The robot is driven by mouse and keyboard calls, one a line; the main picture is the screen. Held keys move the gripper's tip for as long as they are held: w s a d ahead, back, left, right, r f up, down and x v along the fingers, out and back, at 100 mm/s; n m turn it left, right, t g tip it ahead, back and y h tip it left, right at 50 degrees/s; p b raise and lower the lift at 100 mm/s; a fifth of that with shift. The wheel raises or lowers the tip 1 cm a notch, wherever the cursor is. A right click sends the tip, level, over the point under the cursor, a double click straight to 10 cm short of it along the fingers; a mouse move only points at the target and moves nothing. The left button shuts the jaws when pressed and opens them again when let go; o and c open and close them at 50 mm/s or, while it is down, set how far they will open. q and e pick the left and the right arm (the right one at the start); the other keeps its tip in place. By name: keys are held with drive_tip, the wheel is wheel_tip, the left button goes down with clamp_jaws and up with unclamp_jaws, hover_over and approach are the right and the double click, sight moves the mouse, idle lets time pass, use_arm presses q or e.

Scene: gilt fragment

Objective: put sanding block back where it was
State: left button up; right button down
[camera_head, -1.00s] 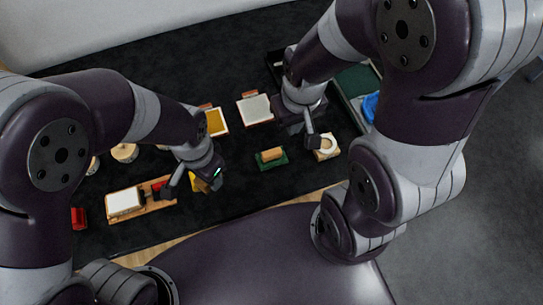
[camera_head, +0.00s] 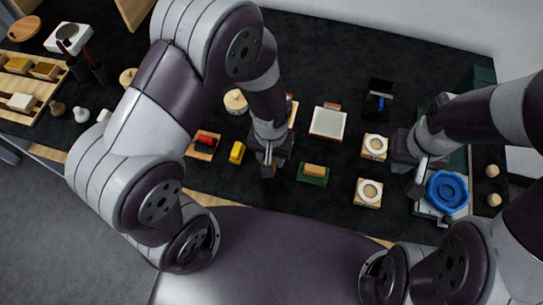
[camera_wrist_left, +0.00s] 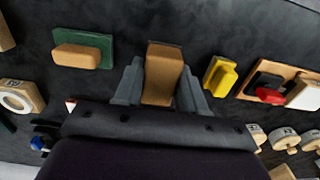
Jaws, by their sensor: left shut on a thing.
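The sanding block, a plain tan-brown block (camera_wrist_left: 163,75), is between the fingers of my left gripper (camera_wrist_left: 158,88) in the left wrist view. The gripper is shut on it. In the head view my left gripper (camera_head: 268,165) is over the dark table, between a yellow piece (camera_head: 237,152) and a green base with a tan block on it (camera_head: 313,173). The held block is hard to make out there. My right gripper (camera_head: 420,180) is at the right, beside a blue dish (camera_head: 447,191); its fingers are too unclear to judge.
A red item on a wooden board (camera_head: 203,144) lies left of the yellow piece. A white-topped panel (camera_head: 328,122) lies behind. Pale blocks with round rings (camera_head: 368,192) stand right of the green base. A wooden rack (camera_head: 28,82) is at far left. Dark table shows between the pieces.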

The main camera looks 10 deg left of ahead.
use_arm(q)
drive_tip(key=shift+w+a+f, duration=0.25)
drive_tip(key=shift+w+f, duration=0.15)
drive_tip(key=shift+w, duration=0.05)
drive_tip(key=shift+w+a+f, duration=0.2)
drive_tip(key=shift+w+f, duration=0.15)
drive_tip(key=shift+w, duration=0.1)
wheel_tip(320, 180, down, 3)
drive_tip(key=shift+s+r, duration=0.1)
drive_tip(key=shift+d+f, duration=0.1)
drive_tip(key=shift+f, duration=0.35)
drive_tip(key=shift+f, duration=0.2)
drive_tip(key=o, duration=1)
drive_tip(key=shift+r, duration=0.15)
